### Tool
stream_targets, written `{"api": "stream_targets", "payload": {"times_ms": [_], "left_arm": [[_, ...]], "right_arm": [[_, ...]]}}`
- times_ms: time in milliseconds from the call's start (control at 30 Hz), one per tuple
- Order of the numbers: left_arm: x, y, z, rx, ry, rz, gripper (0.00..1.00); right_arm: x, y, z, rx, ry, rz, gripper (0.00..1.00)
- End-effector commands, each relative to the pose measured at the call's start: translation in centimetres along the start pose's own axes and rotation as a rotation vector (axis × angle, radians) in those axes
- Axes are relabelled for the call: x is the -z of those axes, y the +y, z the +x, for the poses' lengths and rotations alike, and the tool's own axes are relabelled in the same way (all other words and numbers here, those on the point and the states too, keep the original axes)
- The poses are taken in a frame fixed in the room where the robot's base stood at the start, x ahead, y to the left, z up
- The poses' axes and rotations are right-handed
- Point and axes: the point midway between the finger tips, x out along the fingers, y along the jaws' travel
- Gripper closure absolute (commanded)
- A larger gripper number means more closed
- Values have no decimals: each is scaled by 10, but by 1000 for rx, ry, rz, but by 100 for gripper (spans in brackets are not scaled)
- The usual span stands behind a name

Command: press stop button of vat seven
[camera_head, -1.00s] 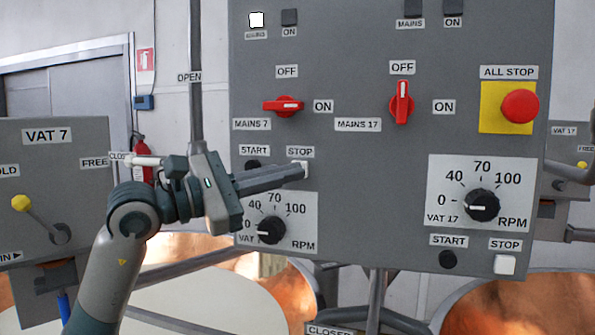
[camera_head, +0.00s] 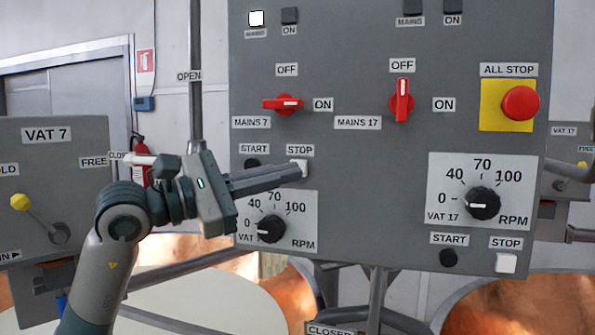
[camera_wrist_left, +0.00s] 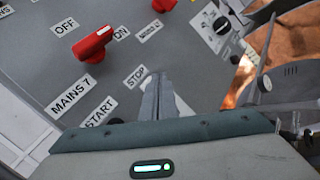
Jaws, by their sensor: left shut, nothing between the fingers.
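The white stop button of vat seven (camera_head: 303,167) sits under its STOP label (camera_head: 300,150) on the grey panel, mostly hidden behind my fingertips. My left gripper (camera_head: 298,172) is shut and empty, its fingertips at the button; I cannot tell whether they touch it. In the left wrist view the shut fingers (camera_wrist_left: 157,82) end just beside the STOP label (camera_wrist_left: 135,76), and the button is hidden. My right gripper is not in view.
The red mains 7 switch (camera_head: 283,104) is above, and vat 7's RPM dial (camera_head: 270,229) is below my gripper. Vat 17's dial (camera_head: 482,204), its white stop button (camera_head: 505,263) and the red all-stop button (camera_head: 520,103) are to the right. A lever (camera_head: 38,217) is at left.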

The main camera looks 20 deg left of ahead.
Motion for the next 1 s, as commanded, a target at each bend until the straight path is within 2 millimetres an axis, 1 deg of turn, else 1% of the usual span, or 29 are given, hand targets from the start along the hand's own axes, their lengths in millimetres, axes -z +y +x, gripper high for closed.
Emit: {"api": "stream_targets", "payload": {"times_ms": [300,467,1000], "left_arm": [[0,0,0,0,0,0,100],[-3,-3,-4,0,-1,1,100],[-23,-24,-33,-1,0,1,100]], "right_arm": [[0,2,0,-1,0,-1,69],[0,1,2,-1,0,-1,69],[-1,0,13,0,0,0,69]]}}
